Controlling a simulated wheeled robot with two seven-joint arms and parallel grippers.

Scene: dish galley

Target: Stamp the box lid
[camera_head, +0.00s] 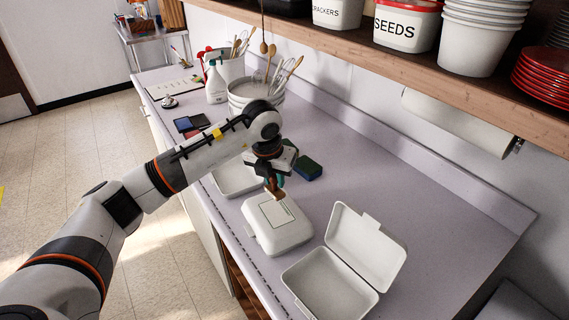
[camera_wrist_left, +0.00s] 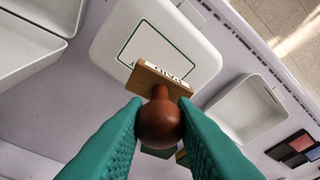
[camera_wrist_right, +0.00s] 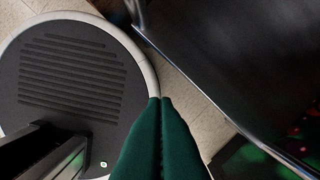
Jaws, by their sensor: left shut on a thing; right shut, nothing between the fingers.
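A closed white box (camera_head: 276,232) stands on the counter, its lid carrying a printed rectangular outline; the lid (camera_wrist_left: 112,62) also shows in the left wrist view, with a dark green outline. My left gripper (camera_head: 273,172) is shut on a wooden stamp (camera_head: 275,190), above the far part of the lid. In the left wrist view the green fingers (camera_wrist_left: 160,118) grip the stamp's round brown knob, and its block (camera_wrist_left: 158,80) carries lettering on the side. Whether the block touches the lid I cannot tell. My right gripper (camera_wrist_right: 162,105) is shut and empty, away from the counter, over the floor.
An open white box (camera_head: 325,285) stands nearer, and another white box (camera_head: 232,182) lies partly behind my left arm. Ink pads (camera_head: 190,124), a dark blue block (camera_head: 308,168), a spray bottle (camera_head: 215,85) and utensil buckets stand farther back. The counter's right side is clear.

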